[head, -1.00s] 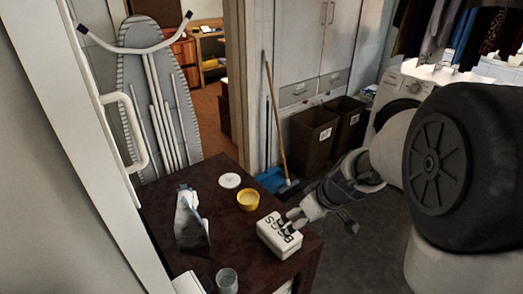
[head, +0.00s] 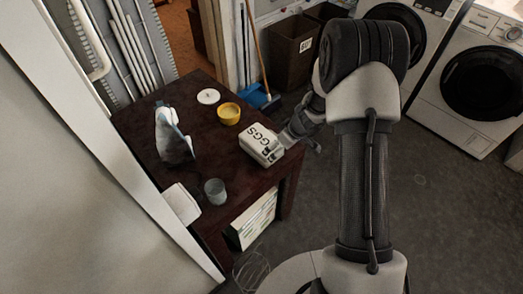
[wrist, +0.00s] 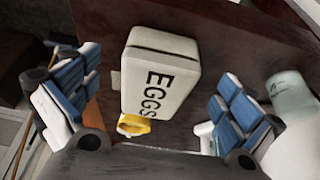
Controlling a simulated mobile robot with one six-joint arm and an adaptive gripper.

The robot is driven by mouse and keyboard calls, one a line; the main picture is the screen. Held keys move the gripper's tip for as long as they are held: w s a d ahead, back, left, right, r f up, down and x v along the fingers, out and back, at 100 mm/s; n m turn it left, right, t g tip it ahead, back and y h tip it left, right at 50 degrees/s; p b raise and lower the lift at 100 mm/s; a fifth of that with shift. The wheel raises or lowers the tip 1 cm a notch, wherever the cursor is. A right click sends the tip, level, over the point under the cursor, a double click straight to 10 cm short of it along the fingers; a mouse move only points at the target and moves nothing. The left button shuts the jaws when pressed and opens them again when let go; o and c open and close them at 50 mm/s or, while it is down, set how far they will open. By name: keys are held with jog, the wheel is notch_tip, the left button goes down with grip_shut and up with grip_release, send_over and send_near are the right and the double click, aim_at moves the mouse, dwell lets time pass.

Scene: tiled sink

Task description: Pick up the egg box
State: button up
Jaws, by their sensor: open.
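The egg box (head: 258,151) is a white carton with dark "EGGS" lettering. It sits near the right edge of a dark brown table (head: 190,92). My gripper (head: 289,137) is at the box's right side in the head view, partly hidden by my arm. In the wrist view the egg box (wrist: 160,75) lies between my two spread fingers with blue pads, with visible gaps on both sides. My gripper (wrist: 155,92) is open and holds nothing.
On the table are a yellow bowl (head: 229,117), a white disc (head: 208,96), a pale upright bag-like item (head: 172,138) and a grey cup (head: 215,191). A brown bin (head: 292,52) and washing machines (head: 470,80) stand behind. Grey floor is clear on the right.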

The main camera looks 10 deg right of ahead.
aim_at(265, 165)
jog(key=shift+s+b+x, duration=0.1)
jog(key=shift+b+x, duration=0.3)
jog(key=shift+x, duration=1.35)
jog(key=shift+s+b+x, duration=0.15)
jog(key=shift+b+x, duration=0.25)
jog(key=shift+x, duration=1.4)
jog(key=c, duration=1.3)
